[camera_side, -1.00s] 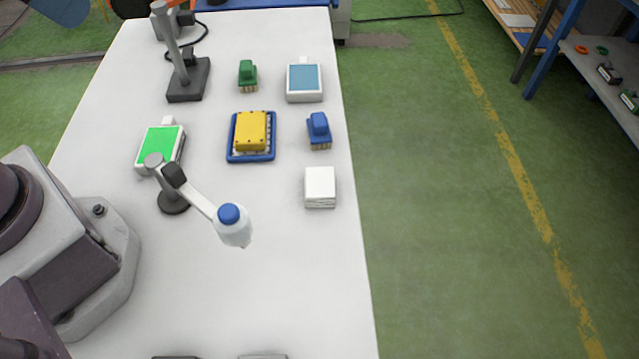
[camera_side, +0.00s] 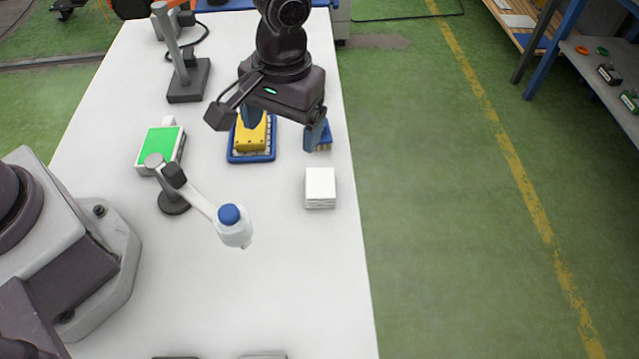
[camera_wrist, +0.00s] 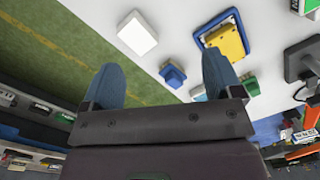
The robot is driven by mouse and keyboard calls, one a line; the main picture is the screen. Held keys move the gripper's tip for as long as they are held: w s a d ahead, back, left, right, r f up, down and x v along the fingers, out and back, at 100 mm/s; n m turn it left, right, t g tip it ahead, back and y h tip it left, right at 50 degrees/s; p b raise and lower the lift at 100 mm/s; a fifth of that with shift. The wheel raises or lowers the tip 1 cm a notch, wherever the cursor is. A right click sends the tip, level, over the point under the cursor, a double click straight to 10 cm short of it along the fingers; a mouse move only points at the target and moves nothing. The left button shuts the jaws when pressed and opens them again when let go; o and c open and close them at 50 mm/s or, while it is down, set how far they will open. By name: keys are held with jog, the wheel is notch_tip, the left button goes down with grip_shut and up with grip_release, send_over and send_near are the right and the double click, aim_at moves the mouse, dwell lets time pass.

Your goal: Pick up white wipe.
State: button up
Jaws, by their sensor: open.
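The white wipe stack (camera_side: 320,188) lies on the white table near its right edge in the side view. It also shows in the wrist view (camera_wrist: 137,34) at the upper left, as a white square beyond the fingers. My gripper (camera_side: 283,132) is above the table, behind the wipes in the side view, with one finger in front of the yellow block and the other by the blue brush. In the wrist view its two blue fingers (camera_wrist: 163,82) are spread wide with nothing between them. It is apart from the wipes.
The yellow block (camera_side: 250,138) sits in a blue tray (camera_side: 250,159). A blue brush (camera_side: 326,136) stands behind the wipes.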

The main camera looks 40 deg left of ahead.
aim_at(319, 181)
jog(key=w+d+f+n, duration=0.1)
jog(key=f, duration=0.2)
jog(key=w+d+f+n, duration=0.1)
jog(key=f+n, duration=0.1)
jog(key=f, duration=0.1)
jog(key=w+f+n, duration=0.2)
jog(key=f, duration=0.2)
jog(key=shift+d+t, duration=0.4)
jog(key=f, duration=0.5)
jog(key=shift+w, duration=0.2)
jog(key=c, duration=1)
